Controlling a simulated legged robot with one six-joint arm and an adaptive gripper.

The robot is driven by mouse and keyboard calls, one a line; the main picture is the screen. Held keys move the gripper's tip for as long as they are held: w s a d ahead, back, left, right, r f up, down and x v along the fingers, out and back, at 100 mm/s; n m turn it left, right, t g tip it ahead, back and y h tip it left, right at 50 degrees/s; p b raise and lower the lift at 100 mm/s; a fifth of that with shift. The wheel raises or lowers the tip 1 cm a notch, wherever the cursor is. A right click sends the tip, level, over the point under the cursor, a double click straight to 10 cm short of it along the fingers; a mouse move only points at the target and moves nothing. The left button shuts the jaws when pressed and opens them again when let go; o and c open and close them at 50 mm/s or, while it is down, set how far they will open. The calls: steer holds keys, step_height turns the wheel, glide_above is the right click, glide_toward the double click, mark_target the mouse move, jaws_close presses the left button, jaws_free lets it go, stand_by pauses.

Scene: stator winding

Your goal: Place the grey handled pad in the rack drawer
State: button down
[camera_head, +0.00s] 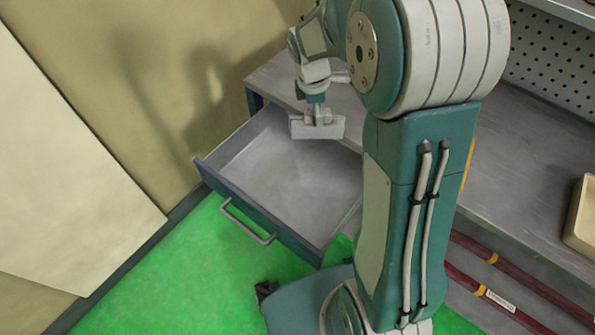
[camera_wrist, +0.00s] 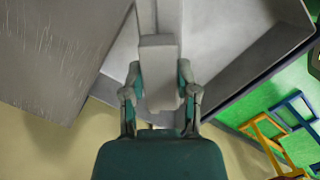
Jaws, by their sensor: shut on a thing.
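The grey handled pad (camera_head: 317,128) is a pale grey block with a short upright handle. My gripper (camera_head: 315,97) is shut on it from above and holds it over the back part of the open rack drawer (camera_head: 232,190). In the wrist view my gripper (camera_wrist: 160,90) has a finger on each side of the light grey pad (camera_wrist: 158,62). The drawer interior (camera_wrist: 228,35) shows behind it and looks empty where visible. My arm hides the drawer's right side. The gap between pad and drawer floor is hard to judge.
The grey bench top (camera_head: 500,165) lies right of and behind the drawer. A cream tray (camera_head: 582,225) sits at its right edge. The tan wall (camera_head: 150,75) is close on the left. Yellow and blue frames (camera_wrist: 265,135) stand on the green floor in the wrist view.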

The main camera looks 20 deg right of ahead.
steer(key=s+d+f+n+t, duration=0.1)
steer(key=s+f+n, duration=0.2)
steer(key=s+n, duration=0.75)
glide_above(298, 173)
step_height(298, 173, down, 10)
steer(key=shift+f+t, duration=0.3)
steer(key=shift+f, duration=1.25)
steer(key=shift+f, duration=0.15)
steer(key=shift+c, duration=1.8)
jaws_free()
